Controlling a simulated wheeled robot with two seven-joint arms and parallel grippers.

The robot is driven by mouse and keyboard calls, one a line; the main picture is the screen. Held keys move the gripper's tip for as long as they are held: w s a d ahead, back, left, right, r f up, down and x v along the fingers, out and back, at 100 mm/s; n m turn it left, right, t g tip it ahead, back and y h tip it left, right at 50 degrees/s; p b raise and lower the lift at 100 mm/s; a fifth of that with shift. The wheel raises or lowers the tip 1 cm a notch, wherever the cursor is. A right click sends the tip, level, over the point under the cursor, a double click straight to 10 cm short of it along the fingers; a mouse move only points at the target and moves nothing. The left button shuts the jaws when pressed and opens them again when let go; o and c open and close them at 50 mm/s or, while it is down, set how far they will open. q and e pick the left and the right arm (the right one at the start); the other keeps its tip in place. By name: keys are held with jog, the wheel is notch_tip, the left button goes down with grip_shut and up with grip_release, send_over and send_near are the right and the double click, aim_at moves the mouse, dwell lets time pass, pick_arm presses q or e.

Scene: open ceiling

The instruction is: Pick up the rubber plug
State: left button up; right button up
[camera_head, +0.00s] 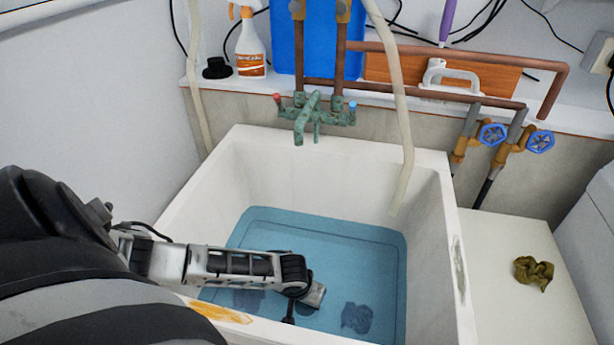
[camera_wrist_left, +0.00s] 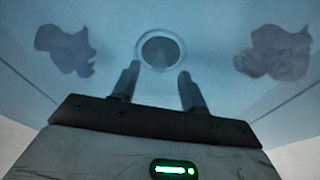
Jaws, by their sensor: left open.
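A dark round disc, which looks like the rubber plug (camera_wrist_left: 160,52), sits inside a pale drain ring at the bottom of the water-filled sink. It lies just beyond my fingertips in the left wrist view. I cannot tell the gap from the fingers to it. My left gripper (camera_wrist_left: 158,80) is open, with two dark fingers apart and nothing between them. In the head view my left arm reaches down into the sink (camera_head: 190,210), and its wrist hides the drain area. My right gripper is not in view.
Two dark cloth-like patches lie in the water (camera_head: 375,240), one at either side of the drain. Sink walls surround my arm. A green tap (camera_head: 310,112) and a pale hose (camera_head: 400,120) are at the back. A black object (camera_head: 216,69) stands on the shelf beside a spray bottle (camera_head: 250,45).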

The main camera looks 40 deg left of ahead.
pick_arm(q)
jog(key=shift+x, duration=1.2)
grip_shut()
jog(key=shift+r, duration=0.15)
notch_tip(320, 180, up, 10)
jog(key=p, duration=0.1)
